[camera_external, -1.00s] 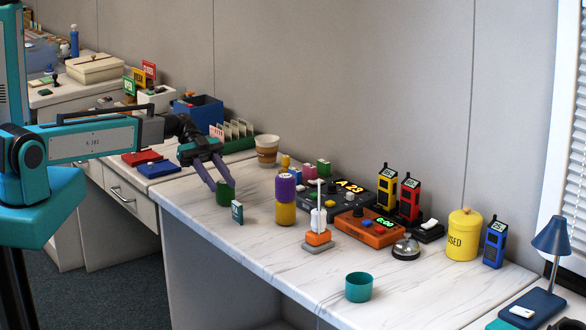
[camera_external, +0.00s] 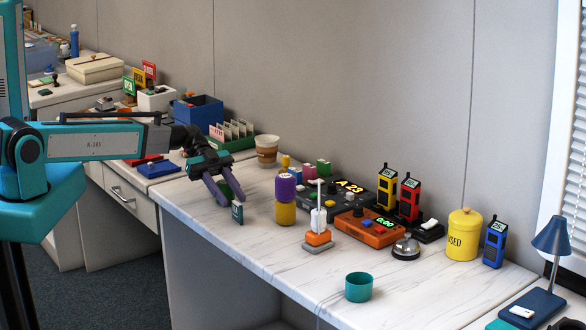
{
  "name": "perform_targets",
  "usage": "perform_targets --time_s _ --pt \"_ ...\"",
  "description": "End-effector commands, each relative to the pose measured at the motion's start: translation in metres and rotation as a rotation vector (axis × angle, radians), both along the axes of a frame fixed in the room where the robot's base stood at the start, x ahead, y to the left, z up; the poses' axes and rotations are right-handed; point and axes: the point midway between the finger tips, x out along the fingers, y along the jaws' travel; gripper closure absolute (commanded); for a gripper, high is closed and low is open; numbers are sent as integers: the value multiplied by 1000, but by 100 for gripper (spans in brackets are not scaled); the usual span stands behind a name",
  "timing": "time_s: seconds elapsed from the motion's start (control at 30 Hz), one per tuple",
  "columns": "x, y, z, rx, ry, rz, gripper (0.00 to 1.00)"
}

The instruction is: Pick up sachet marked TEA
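A small teal sachet (camera_external: 237,213) with a pale label stands upright near the left front edge of the white desk. Its lettering is too small to read. My gripper (camera_external: 235,203) points down and right, its two purple fingers apart, with the tips at the upper part of the sachet. I cannot tell whether they touch it. A dark green round object (camera_external: 231,187) is partly hidden behind the fingers.
A purple-and-yellow cylinder (camera_external: 286,200) stands close to the right of the sachet. An orange stand with a post (camera_external: 318,235), a teal cup (camera_external: 358,288) and a bell (camera_external: 406,248) are further right.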

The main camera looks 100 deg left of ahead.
Motion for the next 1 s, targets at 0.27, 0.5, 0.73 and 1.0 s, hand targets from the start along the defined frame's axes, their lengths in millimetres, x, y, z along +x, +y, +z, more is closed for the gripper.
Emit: perform_targets --time_s 0.27,0.5,0.73,1.0 --pt "20 -21 -10 0 0 -3 66" --pt "26 -27 -15 1 -1 1 66" --pt "26 -27 -15 1 -1 1 66" --pt "26 -27 -15 1 -1 0 71"
